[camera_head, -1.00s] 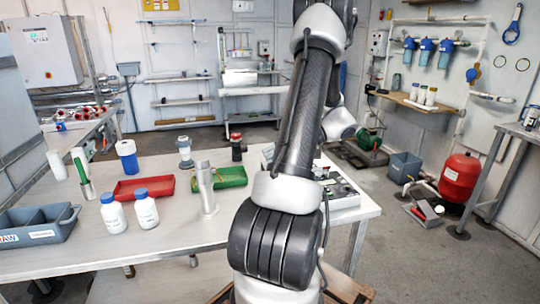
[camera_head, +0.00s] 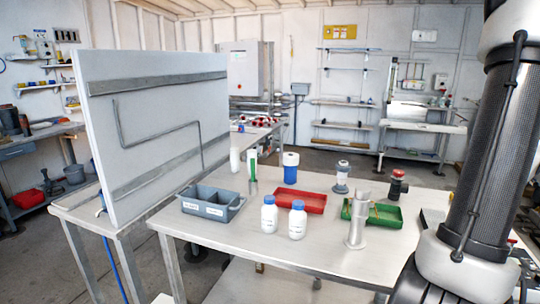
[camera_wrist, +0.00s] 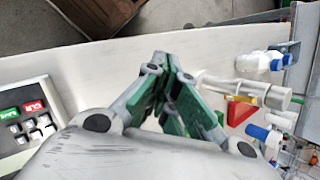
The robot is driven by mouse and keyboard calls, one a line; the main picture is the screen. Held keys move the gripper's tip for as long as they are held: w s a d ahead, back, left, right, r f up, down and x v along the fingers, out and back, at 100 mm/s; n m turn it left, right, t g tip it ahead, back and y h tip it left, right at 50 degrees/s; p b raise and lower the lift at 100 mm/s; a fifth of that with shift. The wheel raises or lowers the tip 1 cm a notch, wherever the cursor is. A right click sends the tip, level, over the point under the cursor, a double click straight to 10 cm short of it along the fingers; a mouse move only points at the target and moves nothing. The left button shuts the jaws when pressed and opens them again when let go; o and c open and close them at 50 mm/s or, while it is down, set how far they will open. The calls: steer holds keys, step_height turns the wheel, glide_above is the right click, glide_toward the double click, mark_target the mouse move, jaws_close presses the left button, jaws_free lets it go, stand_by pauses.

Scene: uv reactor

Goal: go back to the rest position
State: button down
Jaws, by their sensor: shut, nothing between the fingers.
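My gripper (camera_wrist: 168,62) shows in the wrist view, its green-padded fingers together with nothing between them. It is above the edge of the white work table, apart from the things on it. In the head view only my arm shows, at the right edge; the gripper is out of that picture. The white table (camera_head: 270,248) carries a red tray (camera_head: 313,204), a green tray (camera_head: 385,216), a metal cylinder (camera_head: 357,222) and two white bottles with blue caps (camera_head: 269,215).
A device with coloured buttons (camera_wrist: 25,115) lies at the left in the wrist view. Wall shelves (camera_head: 345,101) stand at the back.

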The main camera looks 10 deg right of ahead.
steer(key=w+a+r+n+t+h, duration=0.1)
steer(key=a+r+n+t+h, duration=0.2)
steer(key=a+r+n+h, duration=0.4)
steer(key=a+r+n, duration=0.3)
steer(key=a+r, duration=0.3)
steer(key=a, duration=0.3)
steer(key=shift+w+r+n, duration=0.2)
steer(key=shift+w+n, duration=0.2)
steer(key=c, duration=1.9)
jaws_free()
steer(key=shift+w+a, duration=0.1)
steer(key=shift+a, duration=0.15)
steer(key=o, duration=0.4)
steer(key=shift+a, duration=0.1)
steer(key=shift+c, duration=0.2)
steer(key=d+f+m+g+y, duration=0.3)
steer(key=d+f+m, duration=0.6)
steer(key=d+m, duration=0.3)
steer(key=w+d+m+t+y, duration=0.2)
steer(key=w+m+t+y, duration=0.25)
steer(key=w+m, duration=0.65)
steer(key=w+a+f+m, duration=0.1)
steer(key=a+f, duration=0.3)
steer(key=f, duration=0.1)
steer(key=shift+w+a+f, duration=0.25)
steer(key=shift+a, duration=0.1)
